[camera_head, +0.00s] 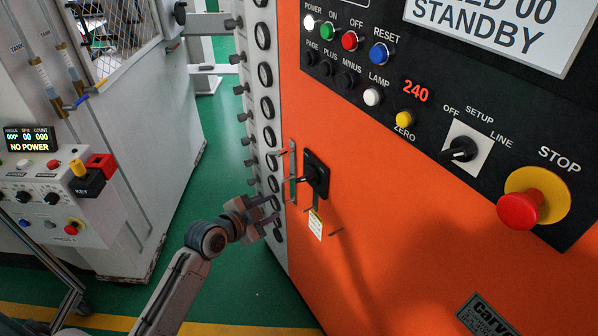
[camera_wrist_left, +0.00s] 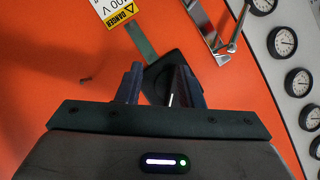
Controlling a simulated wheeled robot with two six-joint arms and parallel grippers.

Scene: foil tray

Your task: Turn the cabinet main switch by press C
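The cabinet main switch is a black square plate with a dark handle (camera_head: 316,174) on the side of the orange press cabinet (camera_head: 400,240). The handle sticks out to the left in the head view. My left gripper (camera_head: 277,207) is just left of and below the switch, apart from it in that view, with its fingers spread and empty. In the left wrist view the open fingers (camera_wrist_left: 161,78) point at the dark switch (camera_wrist_left: 176,62), which shows between and beyond them; their ends overlap it, so contact is unclear. My right gripper is not in view.
A metal bracket (camera_head: 290,172) stands beside the switch. A danger tag (camera_head: 316,224) hangs below it. A column of round gauges (camera_head: 265,75) runs along the grey edge. The button panel (camera_head: 372,97) is above. A grey machine (camera_head: 140,130) reading NO POWER stands left across green floor.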

